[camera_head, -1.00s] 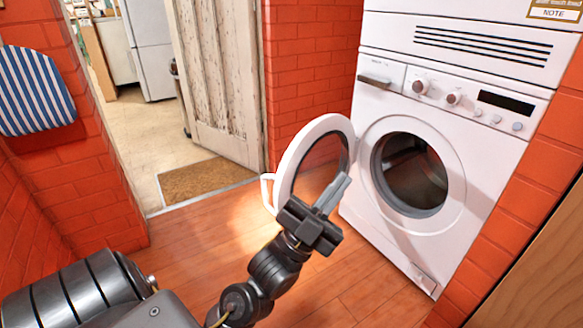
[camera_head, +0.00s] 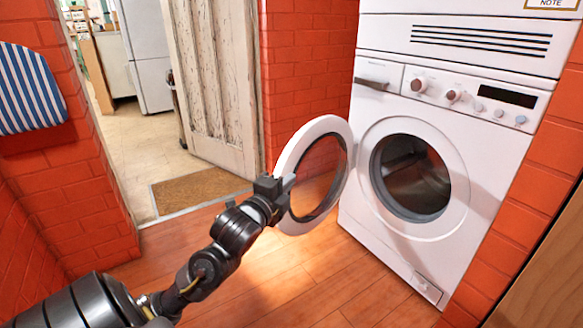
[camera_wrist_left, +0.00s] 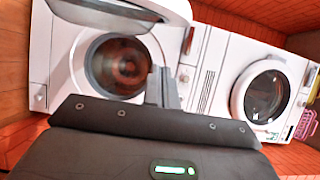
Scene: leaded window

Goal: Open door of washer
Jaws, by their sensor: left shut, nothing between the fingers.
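The white washer (camera_head: 385,255) stands against the brick wall, and its round opening (camera_head: 410,176) is uncovered. Its round door (camera_head: 338,128), a white ring with a clear pane, is swung well out to the left. My left gripper (camera_head: 285,184) is at the left edge of the door, shut with nothing held. It overlaps the door's rim in the head view, and I cannot tell if it touches. In the left wrist view the gripper's fingers (camera_wrist_left: 163,88) show in front of the washer opening (camera_wrist_left: 120,65), with the door (camera_wrist_left: 140,8) at the top. The right gripper is not in view.
A second white machine (camera_head: 460,40) is stacked on the washer. A doorway with a worn wooden door (camera_head: 215,80) and a brown mat (camera_head: 198,188) lies to the left. A striped cloth (camera_head: 25,90) hangs at far left. The wooden floor before the washer is clear.

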